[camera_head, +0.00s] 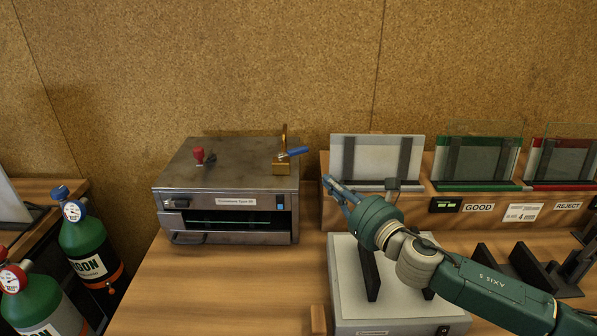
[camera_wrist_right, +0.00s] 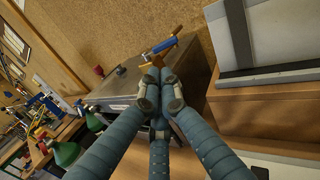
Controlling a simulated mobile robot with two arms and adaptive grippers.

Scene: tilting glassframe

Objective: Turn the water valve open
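The valve has a brass body (camera_head: 281,167) and a blue lever (camera_head: 297,151). It sits on the right part of the top of the grey metal machine (camera_head: 222,168). The lever sticks out to the right, close to level. In the right wrist view the blue lever (camera_wrist_right: 160,47) shows just beyond my fingertips. My right gripper (camera_head: 337,187) is right of the valve and apart from it. Its fingers are drawn together with nothing between them, as the wrist view (camera_wrist_right: 160,78) shows. My left gripper is not in view.
A red knob (camera_head: 199,154) stands on the machine's top left. Wooden racks with a grey panel (camera_head: 376,160), a green frame (camera_head: 475,160) and a red frame (camera_head: 560,163) stand at the right. Green gas bottles (camera_head: 88,245) are at the left. Bare tabletop (camera_head: 220,285) lies in front of the machine.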

